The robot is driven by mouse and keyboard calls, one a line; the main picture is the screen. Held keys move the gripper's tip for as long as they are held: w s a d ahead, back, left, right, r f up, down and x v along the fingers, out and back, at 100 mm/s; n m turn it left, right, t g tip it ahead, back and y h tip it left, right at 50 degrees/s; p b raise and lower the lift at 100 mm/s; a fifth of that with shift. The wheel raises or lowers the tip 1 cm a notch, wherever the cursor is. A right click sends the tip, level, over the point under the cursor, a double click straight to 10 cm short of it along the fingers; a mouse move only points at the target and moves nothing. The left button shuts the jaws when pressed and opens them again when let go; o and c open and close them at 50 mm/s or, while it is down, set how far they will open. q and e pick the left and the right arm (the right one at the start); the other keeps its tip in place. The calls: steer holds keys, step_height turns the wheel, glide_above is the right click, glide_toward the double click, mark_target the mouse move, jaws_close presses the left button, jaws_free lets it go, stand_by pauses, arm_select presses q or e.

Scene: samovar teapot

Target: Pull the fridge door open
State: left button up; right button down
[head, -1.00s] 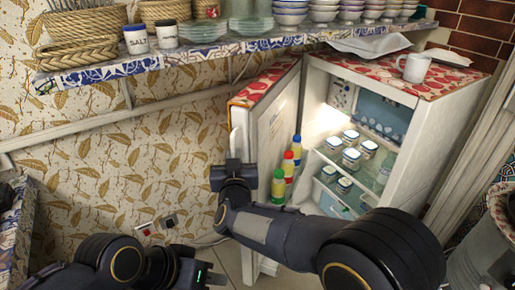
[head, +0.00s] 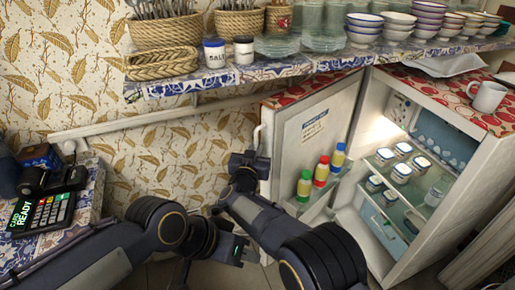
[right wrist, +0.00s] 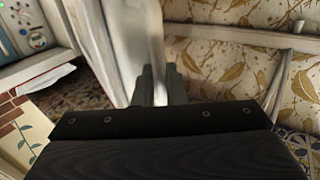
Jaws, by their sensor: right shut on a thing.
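The fridge door (head: 315,135) stands wide open in the head view, swung out to the left of the fridge (head: 462,140). Its inner side faces me, with several coloured bottles (head: 321,171) on its shelf. My right gripper (head: 256,150) is at the door's outer left edge, shut on the white door handle (head: 257,133). In the right wrist view the right gripper's fingers (right wrist: 160,85) are at the white door's edge; the grip itself is partly hidden. My left gripper (head: 238,252) is low, in front of the door's bottom. Its fingers are too unclear to read.
A tiled shelf (head: 230,75) with baskets, jars and bowls runs above the door. A white mug (head: 487,96) stands on the fridge top. A card terminal (head: 42,212) sits on a counter at left. The patterned wall is close behind the door.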

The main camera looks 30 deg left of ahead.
steer(key=shift+r, duration=0.1)
steer(key=c, duration=1.6)
jaws_free()
steer(key=shift+w+d, duration=0.1)
